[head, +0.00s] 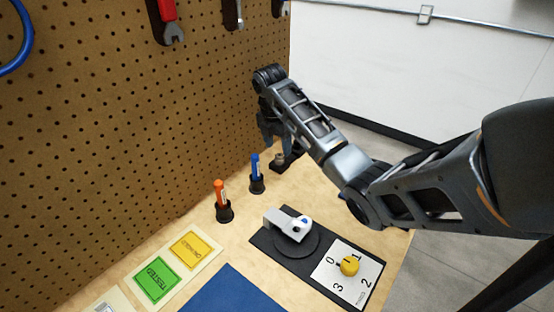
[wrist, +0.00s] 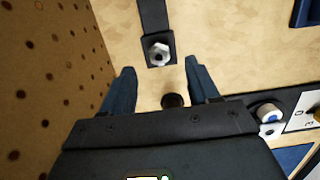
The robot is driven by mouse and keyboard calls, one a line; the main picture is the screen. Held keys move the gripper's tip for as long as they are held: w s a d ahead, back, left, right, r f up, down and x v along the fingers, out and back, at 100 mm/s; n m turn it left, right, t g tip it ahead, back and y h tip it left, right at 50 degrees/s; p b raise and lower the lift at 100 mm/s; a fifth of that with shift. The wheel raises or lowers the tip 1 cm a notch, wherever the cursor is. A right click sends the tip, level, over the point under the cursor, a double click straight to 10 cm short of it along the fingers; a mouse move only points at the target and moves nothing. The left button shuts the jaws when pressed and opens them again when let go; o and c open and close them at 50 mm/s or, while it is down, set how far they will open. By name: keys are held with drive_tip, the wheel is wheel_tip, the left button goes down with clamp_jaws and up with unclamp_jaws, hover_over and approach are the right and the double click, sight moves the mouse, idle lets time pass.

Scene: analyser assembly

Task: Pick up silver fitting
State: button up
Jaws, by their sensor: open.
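The silver fitting (wrist: 159,52) is a small hex-shaped metal piece with a hole. It sits on the end of a black strip-like holder (wrist: 153,18) in the wrist view. In the head view a small fitting (head: 278,159) stands on a dark base beside the pegboard, partly behind my gripper (head: 268,142). In the wrist view my gripper (wrist: 159,67) has its two blue fingers spread apart with nothing held. The fitting is just beyond the fingertips, roughly centred between them, and not touched.
A blue marker (head: 255,167) and an orange marker (head: 220,193) stand in black holders near my gripper. A dark round thing (wrist: 173,100) shows between the fingers. The pegboard (head: 150,110) rises close on the left. A device with a yellow knob (head: 349,266) lies in front.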

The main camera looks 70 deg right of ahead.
sight(279, 155)
drive_tip(key=f, duration=0.4)
drive_tip(key=shift+d+f, duration=0.4)
drive_tip(key=shift+s, duration=0.1)
drive_tip(key=shift+c, duration=0.2)
clamp_jaws()
